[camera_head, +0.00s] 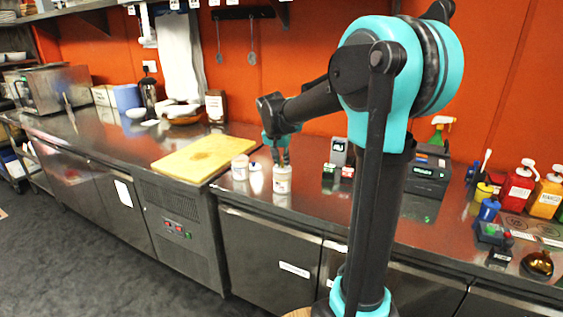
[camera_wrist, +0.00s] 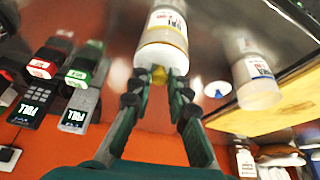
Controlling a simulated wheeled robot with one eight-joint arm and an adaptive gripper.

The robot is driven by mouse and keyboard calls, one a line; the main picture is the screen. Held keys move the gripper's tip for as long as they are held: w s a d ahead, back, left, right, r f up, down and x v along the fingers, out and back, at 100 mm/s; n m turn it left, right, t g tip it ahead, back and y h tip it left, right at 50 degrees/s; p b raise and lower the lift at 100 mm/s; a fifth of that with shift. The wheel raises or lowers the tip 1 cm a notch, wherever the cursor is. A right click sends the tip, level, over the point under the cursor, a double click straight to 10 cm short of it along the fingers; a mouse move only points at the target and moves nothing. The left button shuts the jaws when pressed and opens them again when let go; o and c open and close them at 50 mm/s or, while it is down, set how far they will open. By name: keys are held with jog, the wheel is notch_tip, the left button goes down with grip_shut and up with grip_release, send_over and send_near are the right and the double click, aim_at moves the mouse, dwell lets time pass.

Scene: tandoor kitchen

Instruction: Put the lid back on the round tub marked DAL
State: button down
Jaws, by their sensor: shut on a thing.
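My gripper (camera_wrist: 159,78) is shut on the small yellow knob (camera_wrist: 159,75) of a white round lid (camera_wrist: 160,57). The lid is at the top of a round, labelled tub (camera_wrist: 165,22); I cannot tell whether it is fully seated. In the head view my gripper (camera_head: 282,160) points down at this tub (camera_head: 282,186) on the steel counter. A second labelled round tub (camera_wrist: 257,75) stands beside it, to the left in the head view (camera_head: 240,170). A small white lid with a blue knob (camera_wrist: 217,89) lies between them. Neither label is readable.
A yellow cutting board (camera_head: 205,158) lies left of the tubs. Small devices with red and green parts (camera_head: 330,172) and a dark till (camera_head: 427,172) stand to the right. Pump bottles (camera_head: 520,184) are at the far right. The counter's front edge is near the tubs.

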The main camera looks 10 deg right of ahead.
jog(key=shift+f, duration=0.1)
dwell(0.6)
jog(key=c, duration=1.4)
grip_release()
jog(key=shift+o, duration=0.4)
jog(key=o, duration=0.4)
jog(key=shift+o, duration=0.2)
notch_tip(320, 180, up, 7)
